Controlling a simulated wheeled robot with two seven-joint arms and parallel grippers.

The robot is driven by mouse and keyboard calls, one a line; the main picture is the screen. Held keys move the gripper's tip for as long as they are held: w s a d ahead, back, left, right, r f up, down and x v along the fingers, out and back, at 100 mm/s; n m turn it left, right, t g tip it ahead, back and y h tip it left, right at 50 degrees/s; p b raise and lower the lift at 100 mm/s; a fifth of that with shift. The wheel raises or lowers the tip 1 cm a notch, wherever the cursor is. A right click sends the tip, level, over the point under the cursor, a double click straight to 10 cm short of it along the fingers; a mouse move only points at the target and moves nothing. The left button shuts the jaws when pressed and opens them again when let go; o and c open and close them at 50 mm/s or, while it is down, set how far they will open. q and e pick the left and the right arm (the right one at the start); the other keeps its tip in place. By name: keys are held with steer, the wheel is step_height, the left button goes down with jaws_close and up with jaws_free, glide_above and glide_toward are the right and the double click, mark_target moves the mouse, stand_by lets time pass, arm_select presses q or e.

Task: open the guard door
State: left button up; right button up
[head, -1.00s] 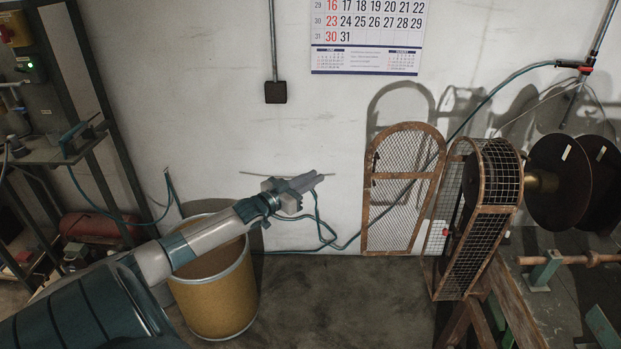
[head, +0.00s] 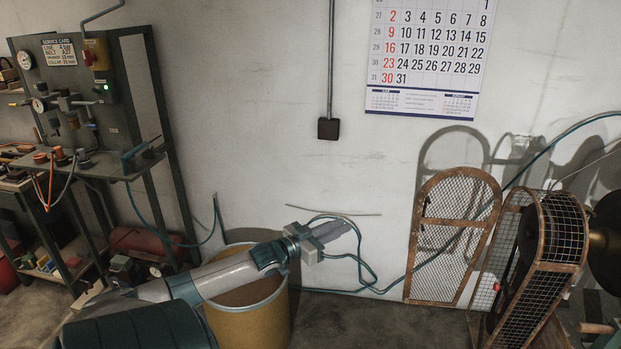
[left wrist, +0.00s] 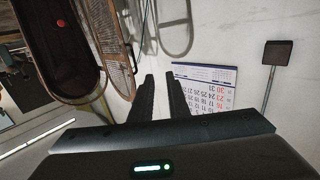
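The guard door (head: 428,240) is an arched, rusty-framed mesh panel. It stands swung out to the left of the rusty mesh guard (head: 562,240), whose dark inside shows from that side. My left gripper (head: 340,232) is left of the door, apart from it, pointing right. In the left wrist view its two fingers (left wrist: 160,92) are parted with nothing between them. That view also shows the door (left wrist: 112,45) and the guard (left wrist: 62,85), with a red knob (left wrist: 58,23) inside. My right gripper is not in view.
A yellow drum (head: 250,318) stands below my left forearm. A workbench (head: 100,165) with tools is at the left. A calendar (head: 425,60) and a teal hose (head: 335,291) are at the wall. Floor between drum and guard is clear.

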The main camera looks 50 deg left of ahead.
arm_select(q)
steer(key=s+b, duration=0.1)
steer(key=s, duration=0.8)
steer(key=shift+s+a+r, duration=0.15)
steer(key=shift+s, duration=0.1)
jaws_close()
